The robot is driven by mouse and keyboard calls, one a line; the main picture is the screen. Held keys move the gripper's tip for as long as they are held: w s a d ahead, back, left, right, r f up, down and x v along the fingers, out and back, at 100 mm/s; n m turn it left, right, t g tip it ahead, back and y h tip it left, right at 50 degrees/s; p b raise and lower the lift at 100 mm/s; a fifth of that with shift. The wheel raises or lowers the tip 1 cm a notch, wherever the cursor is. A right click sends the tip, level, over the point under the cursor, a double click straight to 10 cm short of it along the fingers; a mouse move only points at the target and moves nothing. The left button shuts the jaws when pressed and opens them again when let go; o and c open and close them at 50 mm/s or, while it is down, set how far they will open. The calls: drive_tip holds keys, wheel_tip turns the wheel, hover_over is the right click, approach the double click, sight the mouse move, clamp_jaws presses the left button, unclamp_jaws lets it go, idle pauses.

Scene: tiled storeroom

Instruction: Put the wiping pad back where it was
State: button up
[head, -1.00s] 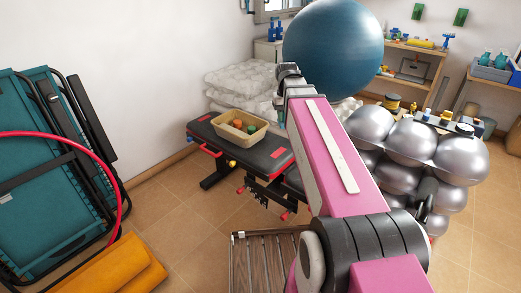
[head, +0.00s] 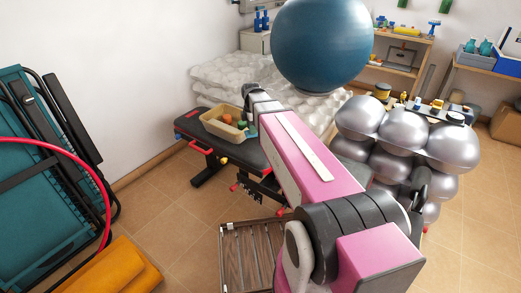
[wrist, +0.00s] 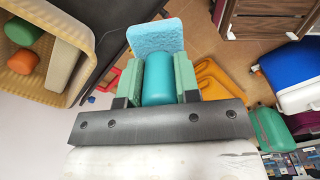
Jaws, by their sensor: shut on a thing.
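The wiping pad shows in the wrist view as a light blue spongy slab (wrist: 157,36) with a smooth teal grip (wrist: 158,80). My gripper (wrist: 157,78) is shut on the teal grip, with a green finger pad on each side. In the head view my arm hides most of my gripper, and a small teal patch (head: 251,131) shows beside the tan basket. The tan basket (head: 211,126) sits on a black padded bench (head: 190,122). In the wrist view the basket (wrist: 83,32) is left of the pad, apart from it.
The basket holds a green cylinder (wrist: 22,30), an orange one (wrist: 22,68) and a pale block (wrist: 63,67). A large blue ball (head: 320,45) and silver balls (head: 405,145) stand right of the bench. A slatted wooden rack (head: 247,255) stands on the floor in front.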

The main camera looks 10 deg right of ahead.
wheel_tip(320, 180, down, 6)
drive_tip(key=w+a+n, duration=0.2)
drive_tip(key=n, duration=0.5)
drive_tip(key=w+d+f, duration=0.3)
drive_tip(key=w, duration=0.1)
drive_tip(key=w+d+f, duration=0.4)
drive_tip(key=shift+w+d+f, duration=0.2)
drive_tip(key=shift+d, duration=0.1)
drive_tip(key=shift+f, duration=2.05)
drive_tip(key=shift+f, duration=0.1)
drive_tip(key=o, duration=0.9)
drive_tip(key=shift+c, duration=0.2)
